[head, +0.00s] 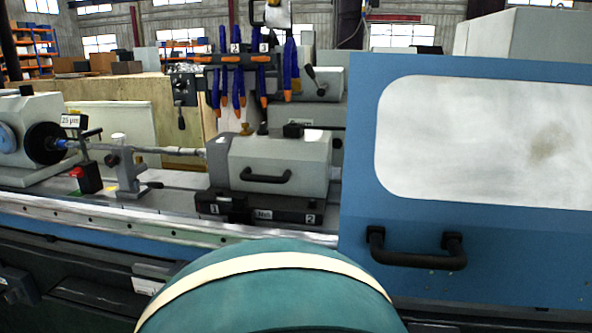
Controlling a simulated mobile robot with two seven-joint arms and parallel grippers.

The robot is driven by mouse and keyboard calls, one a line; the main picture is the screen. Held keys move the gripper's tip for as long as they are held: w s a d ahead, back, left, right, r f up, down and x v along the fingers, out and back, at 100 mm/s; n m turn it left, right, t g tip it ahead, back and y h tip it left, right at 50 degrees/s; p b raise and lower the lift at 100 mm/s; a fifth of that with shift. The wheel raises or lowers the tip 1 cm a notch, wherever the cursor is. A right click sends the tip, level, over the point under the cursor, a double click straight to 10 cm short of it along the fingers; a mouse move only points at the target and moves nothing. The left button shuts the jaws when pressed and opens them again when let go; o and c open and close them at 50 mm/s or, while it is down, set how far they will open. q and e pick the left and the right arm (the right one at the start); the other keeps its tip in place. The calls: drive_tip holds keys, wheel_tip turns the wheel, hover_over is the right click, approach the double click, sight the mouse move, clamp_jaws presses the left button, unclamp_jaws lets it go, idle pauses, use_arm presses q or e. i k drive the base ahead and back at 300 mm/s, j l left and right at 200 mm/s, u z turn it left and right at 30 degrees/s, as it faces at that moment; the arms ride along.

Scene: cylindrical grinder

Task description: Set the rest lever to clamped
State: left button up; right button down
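A grey steady rest (127,172) stands on the machine bed at the left, around or just beside the long thin workpiece (165,150); I cannot tell which. A small black lever (152,185) sticks out to the right from its foot, lying nearly level. The lever is small in the picture, and I cannot read from it whether it is clamped. Neither of my grippers is in view.
Left of the rest is a black block with a red top (87,180). The grey tailstock (275,160) with a black handle stands to the right. A blue door (480,240) with a window and black handle covers the right side.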

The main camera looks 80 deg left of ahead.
sight(157, 185)
drive_tip(key=u, duration=3.45)
drive_tip(key=i+j+u, duration=0.1)
drive_tip(key=i+j, duration=0.6)
drive_tip(key=j, duration=0.2)
drive_tip(key=i+j+u, duration=0.1)
drive_tip(key=i+j, duration=0.65)
drive_tip(key=j, duration=0.1)
